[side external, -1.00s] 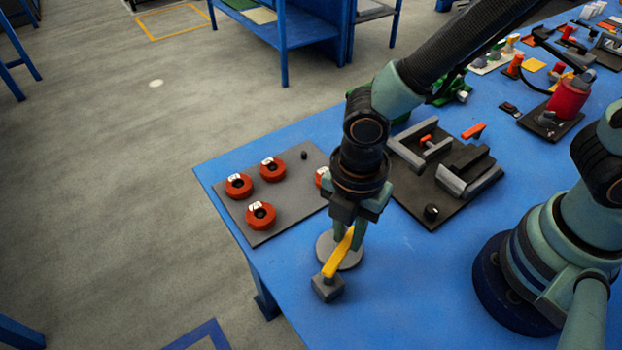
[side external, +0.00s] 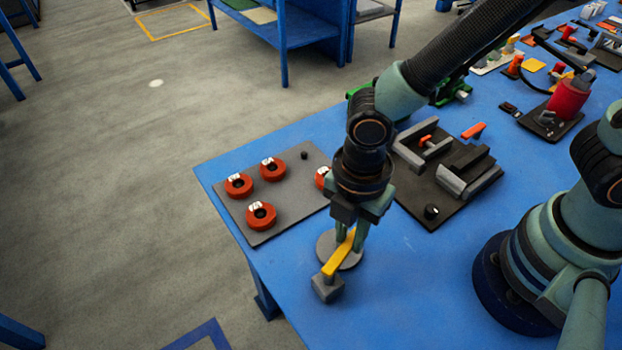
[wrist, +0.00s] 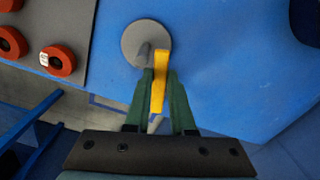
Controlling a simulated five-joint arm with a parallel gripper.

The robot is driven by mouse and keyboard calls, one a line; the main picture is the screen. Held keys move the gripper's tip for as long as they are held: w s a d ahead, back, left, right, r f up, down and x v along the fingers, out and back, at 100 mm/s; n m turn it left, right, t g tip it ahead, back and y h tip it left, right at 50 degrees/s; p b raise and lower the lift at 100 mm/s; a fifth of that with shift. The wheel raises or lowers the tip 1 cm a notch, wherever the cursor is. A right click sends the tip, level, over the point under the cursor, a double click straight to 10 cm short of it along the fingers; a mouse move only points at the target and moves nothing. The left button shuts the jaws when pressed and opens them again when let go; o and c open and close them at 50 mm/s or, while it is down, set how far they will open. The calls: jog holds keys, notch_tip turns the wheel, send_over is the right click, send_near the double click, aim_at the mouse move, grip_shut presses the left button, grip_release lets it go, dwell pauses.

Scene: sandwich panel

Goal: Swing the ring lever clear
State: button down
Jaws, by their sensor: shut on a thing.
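The yellow lever (side external: 337,258) stands over a round grey disc (side external: 326,242) near the table's front edge, with a grey block (side external: 328,288) at its near end. My gripper (side external: 352,240) points down at the far end of the lever, its fingers on either side of it. In the wrist view, my gripper's green fingers (wrist: 163,88) close around the yellow lever (wrist: 161,72). The grey disc (wrist: 133,43) lies ahead of the fingertips there. The fingers hide part of the lever, and no separate ring is clearly visible.
A grey panel (side external: 245,222) with several red rings lies left of my gripper. A dark plate (side external: 412,192) with grey blocks and a black knob (side external: 431,212) lies to the right. Bare blue table (side external: 410,290) is between the lever and my base.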

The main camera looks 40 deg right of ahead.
jog(key=s+m, duration=0.1)
jog(key=m, duration=0.1)
jog(key=s+m, duration=0.1)
jog(key=shift+d+r+m, duration=0.1)
jog(key=shift+m, duration=0.3)
jog(key=m, duration=0.1)
jog(key=s+m, duration=0.1)
jog(key=m, duration=0.1)
jog(key=s+m, duration=0.1)
jog(key=shift+a+m, duration=0.25)
jog(key=shift+m, duration=0.05)
jog(key=m, duration=0.1)
jog(key=s+a+m, duration=0.1)
jog(key=m, duration=0.2)
jog(key=shift+s+a+m, duration=0.15)
jog(key=shift+s+m, duration=0.15)
jog(key=shift+s+a+m, duration=0.25)
jog(key=shift+a+m, duration=0.15)
jog(key=shift+m, duration=0.65)
jog(key=shift+s+a+m, duration=0.25)
jog(key=shift+a+m, duration=0.15)
jog(key=shift+m, duration=0.65)
jog(key=c, duration=0.8)
grip_release()
jog(key=shift+o, duration=0.2)
jog(key=shift+r, duration=0.1)
notch_tip(320, 180, up, 12)
